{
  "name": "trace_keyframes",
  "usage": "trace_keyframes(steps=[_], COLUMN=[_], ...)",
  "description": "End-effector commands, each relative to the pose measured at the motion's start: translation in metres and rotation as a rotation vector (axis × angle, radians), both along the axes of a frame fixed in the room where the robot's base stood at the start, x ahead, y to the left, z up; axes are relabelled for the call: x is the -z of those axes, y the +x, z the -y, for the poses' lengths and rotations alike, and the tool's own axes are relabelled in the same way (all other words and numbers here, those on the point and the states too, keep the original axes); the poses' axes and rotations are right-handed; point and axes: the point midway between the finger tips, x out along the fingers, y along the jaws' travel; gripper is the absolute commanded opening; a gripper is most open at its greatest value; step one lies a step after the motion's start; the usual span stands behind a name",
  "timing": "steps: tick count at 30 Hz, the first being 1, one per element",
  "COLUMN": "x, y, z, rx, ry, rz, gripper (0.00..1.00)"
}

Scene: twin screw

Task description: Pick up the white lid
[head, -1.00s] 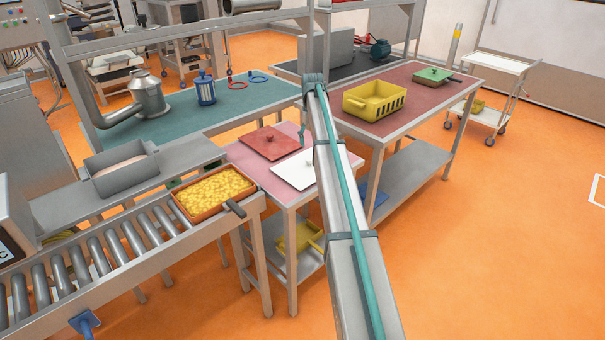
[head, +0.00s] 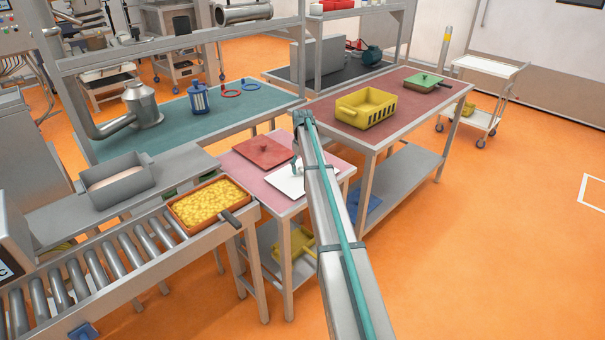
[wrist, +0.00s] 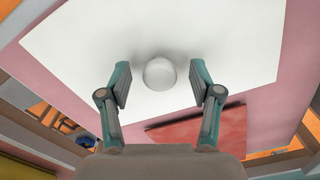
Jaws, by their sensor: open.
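The white lid (head: 284,183) lies flat on the pink-topped table, in front of the red lid (head: 264,152). In the wrist view the white lid (wrist: 220,40) fills the upper middle, with its round white knob (wrist: 160,73) between my two fingers. My gripper (wrist: 160,85) is open, with a finger on each side of the knob and a gap on both sides. In the head view my gripper (head: 294,170) is small, over the white lid, and partly hides it. The red lid (wrist: 200,127) also shows below the knob in the wrist view.
A tray of yellow pieces (head: 208,203) with a dark handle sits on the roller conveyor to the left. A yellow crate (head: 367,108) and a green lid (head: 427,81) stand on the dark red table. Another yellow bin (head: 292,243) is on the lower shelf.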

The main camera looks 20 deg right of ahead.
Motion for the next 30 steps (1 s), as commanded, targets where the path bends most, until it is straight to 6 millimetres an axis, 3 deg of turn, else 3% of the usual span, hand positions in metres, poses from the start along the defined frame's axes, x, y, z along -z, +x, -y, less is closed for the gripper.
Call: trace_keyframes(steps=[9,21,30], x=[0.0097,0.0094,0.0085], y=[-0.0002,-0.0002,-0.0001], z=[0.0,0.0,0.0], rx=[0.0,0.0,0.0], ry=[0.0,0.0,0.0], rz=[0.0,0.0,0.0], gripper=[0.64,0.0,0.0])
